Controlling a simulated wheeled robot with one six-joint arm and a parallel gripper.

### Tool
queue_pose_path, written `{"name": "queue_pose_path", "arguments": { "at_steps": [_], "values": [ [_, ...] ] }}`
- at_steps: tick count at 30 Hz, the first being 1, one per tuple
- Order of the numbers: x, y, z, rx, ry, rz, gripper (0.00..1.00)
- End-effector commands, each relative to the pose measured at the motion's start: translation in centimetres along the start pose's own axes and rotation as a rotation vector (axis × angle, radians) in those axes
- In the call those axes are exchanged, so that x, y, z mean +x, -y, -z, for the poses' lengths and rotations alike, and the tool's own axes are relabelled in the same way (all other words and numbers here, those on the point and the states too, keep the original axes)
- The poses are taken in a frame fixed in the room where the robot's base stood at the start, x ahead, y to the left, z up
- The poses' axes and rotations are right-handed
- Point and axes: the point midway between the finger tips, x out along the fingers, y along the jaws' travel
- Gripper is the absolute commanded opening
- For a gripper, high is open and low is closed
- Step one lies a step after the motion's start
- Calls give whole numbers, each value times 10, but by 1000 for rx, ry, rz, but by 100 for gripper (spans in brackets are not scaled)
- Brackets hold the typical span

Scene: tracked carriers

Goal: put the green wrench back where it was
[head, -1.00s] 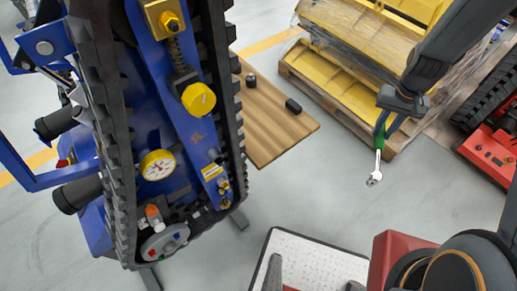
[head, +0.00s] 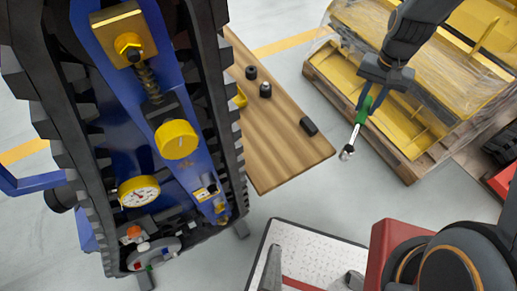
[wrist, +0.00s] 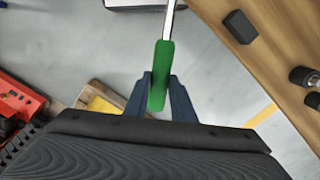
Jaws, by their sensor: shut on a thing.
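The green wrench has a green handle and a silver shaft and head. My gripper (head: 368,103) is shut on the green handle of the green wrench (head: 361,113). The wrench hangs head down and tilted, in the air right of the wooden table in the head view. In the wrist view the green wrench (wrist: 161,75) sits between the two fingers of my gripper (wrist: 160,92), its silver shaft running out of the top of the picture, so its head is hidden there.
The wooden table (head: 272,150) holds small black items, among them a black block (head: 308,126), and a yellow item partly behind the track. A blue tracked carrier (head: 150,110) stands left. A pallet (head: 385,140) with wrapped yellow parts is behind my gripper. Grey floor is clear between.

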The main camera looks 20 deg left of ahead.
Motion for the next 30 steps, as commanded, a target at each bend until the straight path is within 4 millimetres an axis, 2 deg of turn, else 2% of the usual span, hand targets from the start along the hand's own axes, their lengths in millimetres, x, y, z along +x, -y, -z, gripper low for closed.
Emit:
{"name": "queue_pose_path", "arguments": {
  "at_steps": [1, 6, 9, 12, 15, 20, 27, 30],
  "values": [
    [-7, 25, -7, 38, -8, 5, 0],
    [-39, 90, -51, 241, -7, 19, 0],
    [-54, 117, -81, 346, -2, 26, 0],
    [-65, 136, -107, 431, 4, 31, 0],
    [-72, 147, -126, 490, 11, 33, 0],
    [-71, 153, -139, 535, 17, 31, 0],
    [-33, 153, -140, 540, 19, 29, 0],
    [-23, 153, -139, 539, 17, 31, 0]
  ]
}}
